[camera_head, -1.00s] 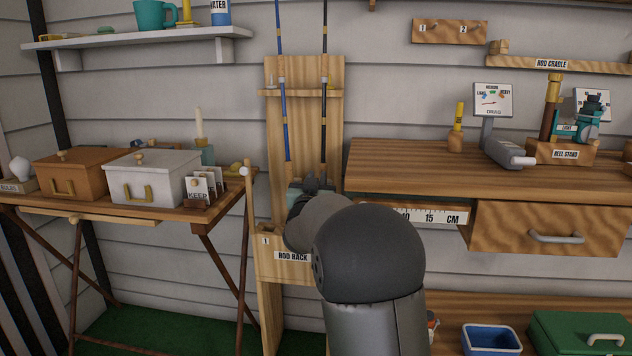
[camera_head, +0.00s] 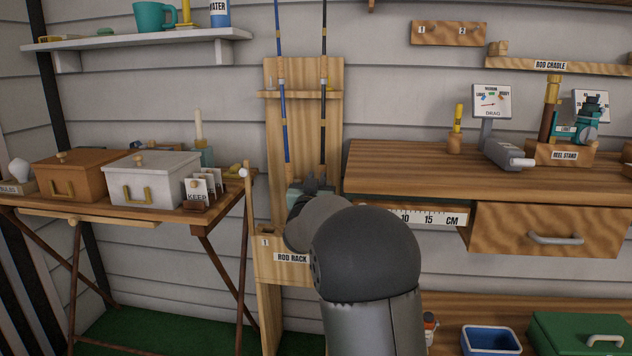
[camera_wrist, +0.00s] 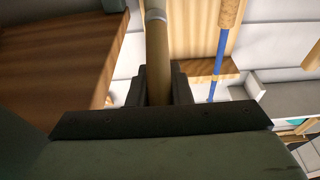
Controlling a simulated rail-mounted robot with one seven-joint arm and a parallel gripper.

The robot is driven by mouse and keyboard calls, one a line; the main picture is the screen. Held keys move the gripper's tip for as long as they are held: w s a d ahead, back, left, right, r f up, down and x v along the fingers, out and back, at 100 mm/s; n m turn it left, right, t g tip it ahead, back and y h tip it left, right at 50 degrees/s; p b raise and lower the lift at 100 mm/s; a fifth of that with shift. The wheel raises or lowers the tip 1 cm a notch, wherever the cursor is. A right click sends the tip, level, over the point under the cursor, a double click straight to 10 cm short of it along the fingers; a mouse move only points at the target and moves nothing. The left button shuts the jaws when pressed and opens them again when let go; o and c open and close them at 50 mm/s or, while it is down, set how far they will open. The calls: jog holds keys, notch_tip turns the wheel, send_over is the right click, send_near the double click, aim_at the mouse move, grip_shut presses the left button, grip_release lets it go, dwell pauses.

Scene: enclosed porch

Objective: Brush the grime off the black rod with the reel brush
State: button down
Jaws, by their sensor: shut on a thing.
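The black rod (camera_head: 323,125) stands upright in the right slot of the wooden rod rack (camera_head: 334,75); its lower part is hidden behind my arm. My gripper (camera_head: 311,185) is in front of the rack at the rod's lower part, mostly hidden by my wrist.
A blue rod (camera_head: 284,125) stands close by in the rack's left slot; its cork grip shows in the wrist view (camera_wrist: 231,12). A workbench (camera_head: 400,165) with a drag gauge (camera_head: 491,102) and reel stand (camera_head: 565,152) is to the right. A side table (camera_head: 185,212) with boxes is left.

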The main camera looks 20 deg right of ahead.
jog(key=shift+w+d, duration=0.2)
jog(key=shift+w, duration=0.1)
jog(key=shift+w+d+r+p, duration=0.1)
jog(key=shift+r+p, duration=0.75)
jog(key=shift+r, duration=0.45)
jog(key=shift+d+r+p, duration=0.1)
jog(key=shift+r+p, duration=0.75)
jog(key=shift+r, duration=0.45)
jog(key=shift+f+b, duration=2.35)
jog(key=shift+f, duration=0.4)
jog(key=shift+w+r+p, duration=0.1)
jog(key=shift+r+p, duration=1.85)
jog(key=shift+r, duration=0.85)
jog(key=shift+f+b, duration=2.45)
jog(key=shift+f, duration=0.45)
jog(key=shift+w+r+p, duration=0.1)
jog(key=shift+r+p, duration=1.95)
jog(key=shift+r, duration=0.8)
jog(key=shift+f, duration=0.1)
